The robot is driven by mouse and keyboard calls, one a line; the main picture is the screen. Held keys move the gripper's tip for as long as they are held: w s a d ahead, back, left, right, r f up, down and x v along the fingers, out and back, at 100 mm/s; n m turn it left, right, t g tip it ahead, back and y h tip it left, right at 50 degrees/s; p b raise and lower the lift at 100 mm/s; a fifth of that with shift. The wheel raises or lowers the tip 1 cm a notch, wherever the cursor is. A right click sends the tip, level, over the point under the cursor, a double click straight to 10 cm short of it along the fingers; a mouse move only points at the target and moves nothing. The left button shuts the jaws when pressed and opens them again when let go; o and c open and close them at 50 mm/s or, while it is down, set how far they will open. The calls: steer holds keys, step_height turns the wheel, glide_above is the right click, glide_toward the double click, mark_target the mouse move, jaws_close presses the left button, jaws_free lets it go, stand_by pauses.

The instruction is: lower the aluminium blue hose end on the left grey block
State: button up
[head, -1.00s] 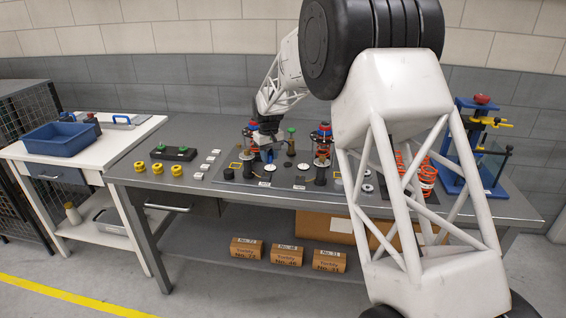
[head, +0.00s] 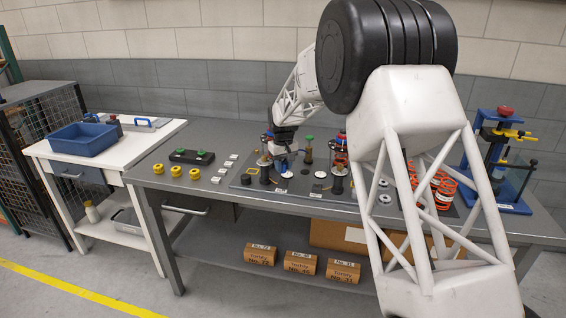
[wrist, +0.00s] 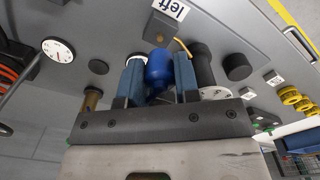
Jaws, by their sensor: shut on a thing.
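My gripper (wrist: 158,72) is shut on the blue hose end (wrist: 158,64), a rounded blue metallic piece between its two blue-grey fingers in the wrist view. A dark grey block (wrist: 160,29) lies just beyond it, beside the "left" label (wrist: 172,8). I cannot tell whether the hose end touches the block. A thin yellow-tan line (wrist: 183,46) shows next to the block. In the head view, my gripper (head: 283,158) is low over the bench fixture, and the hose end is too small to make out.
A dark post with a pale round base (wrist: 205,70) stands close right of the fingers. A white dial (wrist: 57,50) and a brass post (wrist: 91,98) are to the left. Two spring struts, the right one (head: 339,160), and a green-topped post (head: 309,150) crowd the gripper in the head view.

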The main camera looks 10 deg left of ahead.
mark_target(283, 182)
steer(key=shift+f, duration=0.9)
steer(key=shift+f, duration=0.3)
stand_by(0.5)
steer(key=shift+f, duration=0.6)
steer(key=shift+f, duration=0.4)
stand_by(1.9)
steer(key=o, duration=1)
steer(key=shift+r, duration=3.5)
